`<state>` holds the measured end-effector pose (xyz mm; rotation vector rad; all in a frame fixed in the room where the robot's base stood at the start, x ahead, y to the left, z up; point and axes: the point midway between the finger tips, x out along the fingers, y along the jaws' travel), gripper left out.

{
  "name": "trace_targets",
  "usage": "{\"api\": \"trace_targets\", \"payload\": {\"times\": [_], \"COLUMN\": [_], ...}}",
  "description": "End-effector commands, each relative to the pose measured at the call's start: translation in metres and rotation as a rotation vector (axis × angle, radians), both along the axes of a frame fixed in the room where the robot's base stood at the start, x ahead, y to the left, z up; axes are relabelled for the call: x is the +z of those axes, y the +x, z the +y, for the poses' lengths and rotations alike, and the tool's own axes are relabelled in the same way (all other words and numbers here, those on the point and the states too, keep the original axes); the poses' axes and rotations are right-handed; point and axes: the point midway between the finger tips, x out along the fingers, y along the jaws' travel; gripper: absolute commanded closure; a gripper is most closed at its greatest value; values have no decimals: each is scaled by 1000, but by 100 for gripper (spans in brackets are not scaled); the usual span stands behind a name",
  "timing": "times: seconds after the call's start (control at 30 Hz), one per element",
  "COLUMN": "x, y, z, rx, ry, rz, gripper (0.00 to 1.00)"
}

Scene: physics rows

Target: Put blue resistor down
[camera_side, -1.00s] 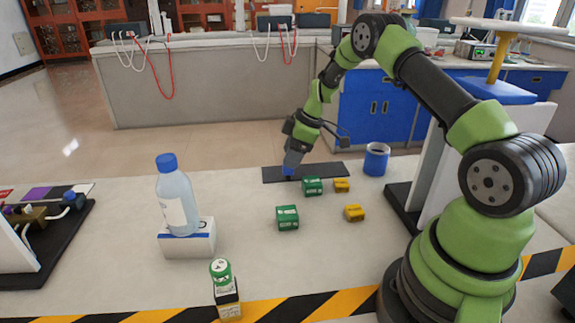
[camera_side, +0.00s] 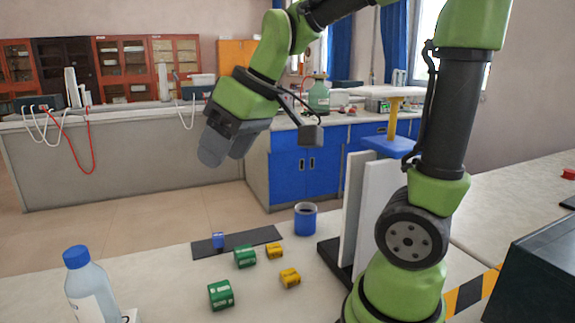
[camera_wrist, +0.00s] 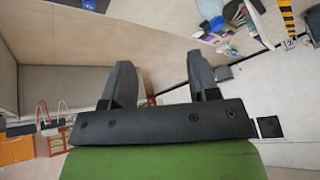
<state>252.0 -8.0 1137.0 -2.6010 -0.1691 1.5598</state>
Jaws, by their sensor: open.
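The blue resistor (camera_side: 218,240) is a small block on the dark strip (camera_side: 262,236), near its left part. It stands apart from the green blocks. My gripper (camera_side: 212,160) is raised well above the strip and the table, clear of the resistor. In the wrist view, my gripper (camera_wrist: 160,78) shows two dark fingers spread apart with nothing between them. The resistor is too small to make out for sure in the wrist view.
Green blocks (camera_side: 245,257) (camera_side: 221,295) and yellow blocks (camera_side: 275,251) (camera_side: 290,277) lie in front of the strip. A blue cup (camera_side: 305,219) stands at its right. A bottle (camera_side: 88,288) stands at the lower left. White upright panels (camera_side: 375,205) stand near my base.

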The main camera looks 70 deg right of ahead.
Motion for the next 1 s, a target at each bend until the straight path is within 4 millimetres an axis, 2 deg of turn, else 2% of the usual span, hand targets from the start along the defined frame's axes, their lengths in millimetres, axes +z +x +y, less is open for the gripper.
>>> {"api": "trace_targets", "payload": {"times": [0.03, 0.1, 0.2, 0.33, 0.37, 0.4, 0.57, 0.87, 1.0], "x": [7, 10, 8, 3, 2, 1, -1, 0, 3], "y": [-21, -46, -76, -99, -102, -106, -109, -109, -100], "z": [11, 21, 29, 34, 35, 35, 36, 36, 34], "rx": [-41, -110, -194, -267, -277, -289, -307, -307, -354], "ry": [24, 67, 124, 182, 190, 199, 212, 212, 233], "rz": [-23, -41, -60, -76, -77, -79, -79, -79, -58], "gripper": [45, 45, 45, 45, 45, 40, 40, 40, 40]}}
